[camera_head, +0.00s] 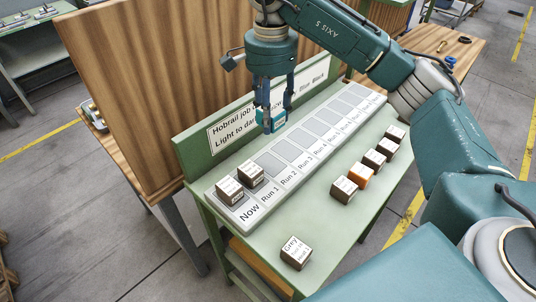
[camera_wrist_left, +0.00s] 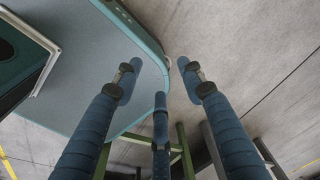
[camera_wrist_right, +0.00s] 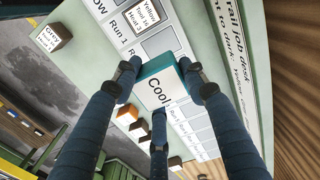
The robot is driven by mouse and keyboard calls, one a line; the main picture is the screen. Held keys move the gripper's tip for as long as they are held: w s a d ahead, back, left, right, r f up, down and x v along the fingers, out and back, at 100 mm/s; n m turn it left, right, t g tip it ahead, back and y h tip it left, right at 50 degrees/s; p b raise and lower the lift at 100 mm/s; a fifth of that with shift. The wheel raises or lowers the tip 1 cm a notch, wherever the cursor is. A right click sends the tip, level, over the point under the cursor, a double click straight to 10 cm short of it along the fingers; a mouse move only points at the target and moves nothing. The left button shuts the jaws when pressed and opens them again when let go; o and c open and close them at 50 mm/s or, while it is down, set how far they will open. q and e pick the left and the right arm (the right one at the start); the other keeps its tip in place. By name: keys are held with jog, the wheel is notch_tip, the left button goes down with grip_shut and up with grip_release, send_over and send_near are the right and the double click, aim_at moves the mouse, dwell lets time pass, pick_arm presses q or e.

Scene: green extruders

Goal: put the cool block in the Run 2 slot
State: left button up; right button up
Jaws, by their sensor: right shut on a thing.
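The cool block (camera_head: 278,121), teal with a white face, is in my right gripper (camera_head: 273,128). It hangs above the slot strip (camera_head: 314,154), over its middle-near part. In the right wrist view the block's "Cool" label (camera_wrist_right: 158,91) faces the camera between my fingers. The Run 2 slot (camera_head: 270,163) is an empty grey recess beside the Run 2 label. Brown blocks with white labels sit in the Now slot (camera_head: 229,189) and the Run 1 slot (camera_head: 250,174). My left gripper (camera_wrist_left: 155,68) is open and empty in its wrist view, outside the head view.
A grey-labelled brown block (camera_head: 296,252) stands alone on the green desk near the front. Several more blocks, one orange (camera_head: 359,175), line the desk's right side. A sign board (camera_head: 260,112) and wooden panel (camera_head: 140,90) stand behind the strip. Later slots look empty.

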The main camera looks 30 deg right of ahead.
notch_tip(320, 180, down, 5)
jog(key=p, duration=0.2)
send_over(270, 164)
notch_tip(270, 164, down, 5)
jog(key=shift+f, duration=0.45)
notch_tip(270, 164, down, 3)
jog(key=shift+r+p, duration=0.2)
jog(key=shift+p, duration=0.5)
jog(key=shift+f, duration=0.55)
jog(key=shift+f+b, duration=0.2)
jog(key=shift+b, duration=0.1)
jog(key=o, duration=0.9)
jog(key=shift+r, duration=0.1)
jog(key=shift+r+p, duration=0.25)
jog(key=shift+p, duration=0.15)
jog(key=shift+w+r+b, duration=0.1)
jog(key=shift+r+b, duration=0.2)
jog(key=shift+b, duration=0.1)
notch_tip(270, 164, up, 10)
jog(key=b, duration=0.3)
jog(key=shift+f, duration=0.15)
pick_arm(q)
jog(key=shift+w+f, duration=0.35)
pick_arm(e)
jog(key=shift+r, duration=0.75)
